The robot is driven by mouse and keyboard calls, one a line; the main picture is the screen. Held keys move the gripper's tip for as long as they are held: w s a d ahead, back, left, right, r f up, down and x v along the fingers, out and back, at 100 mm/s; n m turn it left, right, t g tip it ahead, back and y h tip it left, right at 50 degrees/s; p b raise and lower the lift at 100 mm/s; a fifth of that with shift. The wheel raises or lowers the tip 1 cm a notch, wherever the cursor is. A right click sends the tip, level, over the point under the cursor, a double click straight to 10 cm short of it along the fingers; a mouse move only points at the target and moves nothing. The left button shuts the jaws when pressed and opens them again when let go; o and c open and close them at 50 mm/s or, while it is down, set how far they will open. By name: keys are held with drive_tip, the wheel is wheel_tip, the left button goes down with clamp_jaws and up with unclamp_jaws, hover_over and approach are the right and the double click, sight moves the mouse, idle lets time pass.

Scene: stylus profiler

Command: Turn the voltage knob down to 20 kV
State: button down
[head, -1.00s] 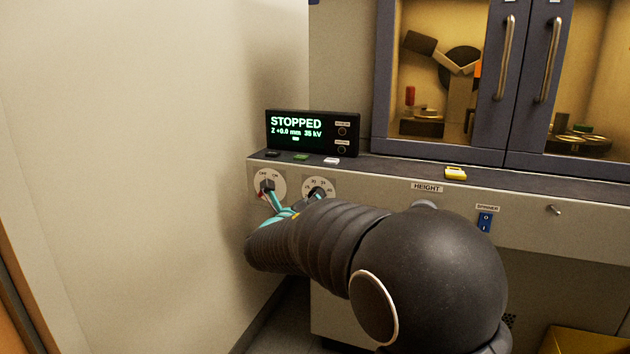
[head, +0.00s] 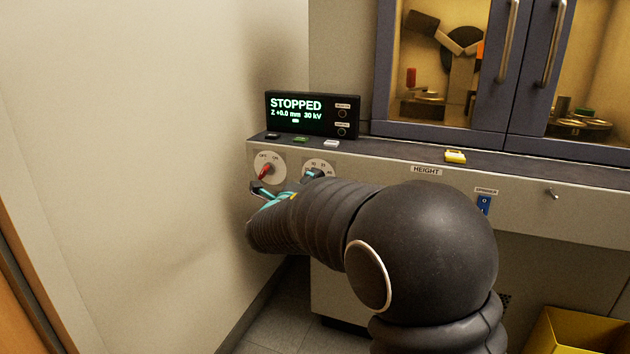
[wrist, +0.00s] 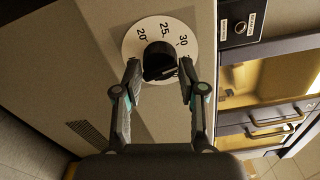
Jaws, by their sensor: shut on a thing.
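The voltage knob (wrist: 158,58) is black and sits in the middle of a white dial (wrist: 181,55). The dial's marks 20, 25 and 30 are readable in the wrist view. My gripper (wrist: 160,72) is shut on the knob, one finger on each side. The knob's pointer is too dark to read. In the head view the dial (head: 320,164) shows above my gripper (head: 286,183), and my finger covers most of the knob. The display (head: 300,114) reads STOPPED, Z +0.0 mm, 30 kV.
Left of the voltage dial is an OFF/ON dial (head: 267,166) with a red pointer, close to my finger. A beige wall (head: 160,150) stands to the left.

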drive_tip(key=n, duration=0.2)
drive_tip(key=shift+n, duration=0.3)
drive_tip(key=c, duration=0.9)
unclamp_jaws()
drive_tip(key=shift+o, duration=0.2)
drive_tip(key=m+b, duration=0.6)
drive_tip(key=m, duration=0.1)
